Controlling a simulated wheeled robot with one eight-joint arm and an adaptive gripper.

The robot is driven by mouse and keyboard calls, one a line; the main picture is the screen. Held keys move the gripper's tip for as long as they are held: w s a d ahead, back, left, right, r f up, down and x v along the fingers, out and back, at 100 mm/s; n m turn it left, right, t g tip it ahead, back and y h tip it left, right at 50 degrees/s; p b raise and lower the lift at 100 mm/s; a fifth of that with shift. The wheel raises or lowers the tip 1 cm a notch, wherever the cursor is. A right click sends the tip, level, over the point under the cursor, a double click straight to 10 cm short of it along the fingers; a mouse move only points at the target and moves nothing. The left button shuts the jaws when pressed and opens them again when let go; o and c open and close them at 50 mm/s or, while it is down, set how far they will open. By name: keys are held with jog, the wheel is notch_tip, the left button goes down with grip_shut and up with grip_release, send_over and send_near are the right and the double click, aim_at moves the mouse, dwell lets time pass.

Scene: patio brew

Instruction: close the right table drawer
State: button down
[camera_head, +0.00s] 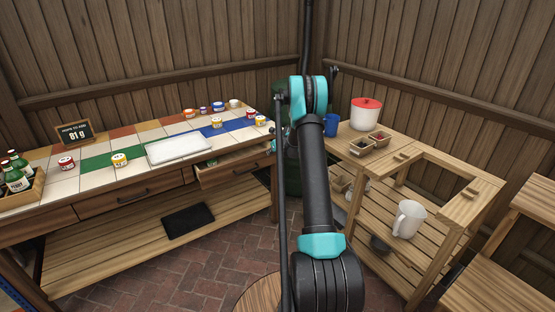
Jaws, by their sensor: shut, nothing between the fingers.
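The right table drawer (234,174) is pulled out from the tiled table (67,188), and its open inside shows. A small jar with a green label (212,162) is in or at the left part of the opening. My gripper (273,147) is small in view, partly hidden by my arm. It is shut and empty, near the right end of the open drawer. Whether it touches the drawer cannot be told. Another drawer (132,195) to the left sits flush in the table front.
A white tray (180,149) and several jars stand on the tabletop. A crate of green bottles (22,196) is at the left. A wooden stand (455,212) with a white pitcher (407,219) is at the right. The brick floor before the drawer is open.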

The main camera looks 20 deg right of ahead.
jog(key=shift+w+a, duration=0.3)
jog(key=shift+w, duration=0.65)
jog(key=shift+w+a, duration=0.3)
jog(key=shift+w, duration=0.65)
jog(key=shift+w+a, duration=0.3)
jog(key=shift+w, duration=0.65)
jog(key=shift+s+d, duration=0.15)
jog(key=shift+s, duration=0.15)
jog(key=s+f+v, duration=0.2)
jog(key=v, duration=1)
jog(key=t+y, duration=0.2)
jog(key=t, duration=0.3)
send_near(255, 154)
jog(key=x, duration=1.1)
jog(key=shift+f, duration=0.3)
jog(key=shift+w+a, duration=0.4)
jog(key=shift+w, duration=0.15)
